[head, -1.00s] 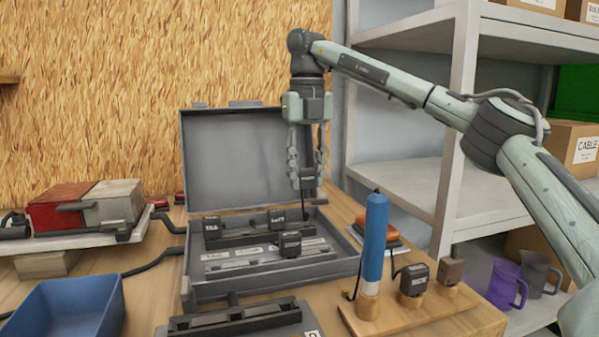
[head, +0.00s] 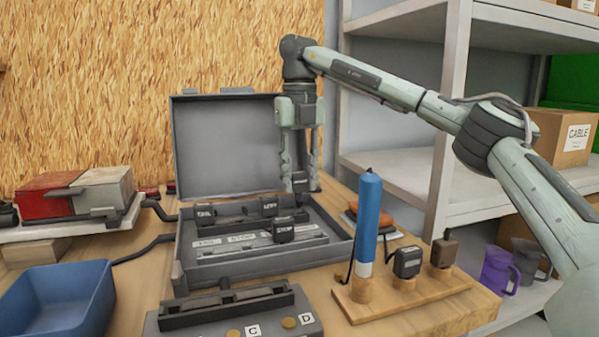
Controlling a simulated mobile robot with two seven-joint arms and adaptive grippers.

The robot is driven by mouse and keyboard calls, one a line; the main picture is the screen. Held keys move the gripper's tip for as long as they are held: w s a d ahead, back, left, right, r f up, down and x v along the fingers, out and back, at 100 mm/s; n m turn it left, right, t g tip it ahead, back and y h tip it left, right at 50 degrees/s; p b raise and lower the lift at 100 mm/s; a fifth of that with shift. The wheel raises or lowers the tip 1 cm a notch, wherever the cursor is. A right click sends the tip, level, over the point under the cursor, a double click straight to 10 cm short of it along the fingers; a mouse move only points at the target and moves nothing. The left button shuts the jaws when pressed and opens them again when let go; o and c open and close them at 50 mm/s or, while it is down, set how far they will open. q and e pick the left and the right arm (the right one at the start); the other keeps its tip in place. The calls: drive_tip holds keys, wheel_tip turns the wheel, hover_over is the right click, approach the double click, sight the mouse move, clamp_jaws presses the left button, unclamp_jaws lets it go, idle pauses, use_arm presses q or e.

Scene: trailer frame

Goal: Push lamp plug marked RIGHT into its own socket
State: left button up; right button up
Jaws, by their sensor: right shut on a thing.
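My right gripper (head: 300,178) points down over the back right corner of the open grey case (head: 180,275). It is shut on a small dark plug (head: 300,184), whose marking I cannot read. The plug appears just above the dark socket rail (head: 240,220) inside the case; whether it touches is unclear. Plugs marked TAIL (head: 205,211), LEFT (head: 269,206) and STOP (head: 283,231) sit in the case. The socket under the held plug is hidden or too small to make out. My left gripper is out of view.
A wooden stand (head: 350,308) at the right front holds a blue cylinder (head: 368,215), a dark plug (head: 407,262) and a brown block (head: 444,252). A panel lettered C and D (head: 255,325) lies in front. A blue bin (head: 60,295) is at left; shelves (head: 395,180) stand at right.

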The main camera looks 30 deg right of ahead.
sight(300, 191)
idle(0.4)
drive_tip(key=shift+f, duration=0.45)
drive_tip(key=shift+f, duration=0.1)
drive_tip(key=shift+f, duration=0.45)
drive_tip(key=shift+f, duration=0.15)
drive_tip(key=shift+f, duration=0.45)
drive_tip(key=shift+f+b, duration=0.45)
drive_tip(key=shift+f, duration=0.05)
idle(0.7)
drive_tip(key=o, duration=1.2)
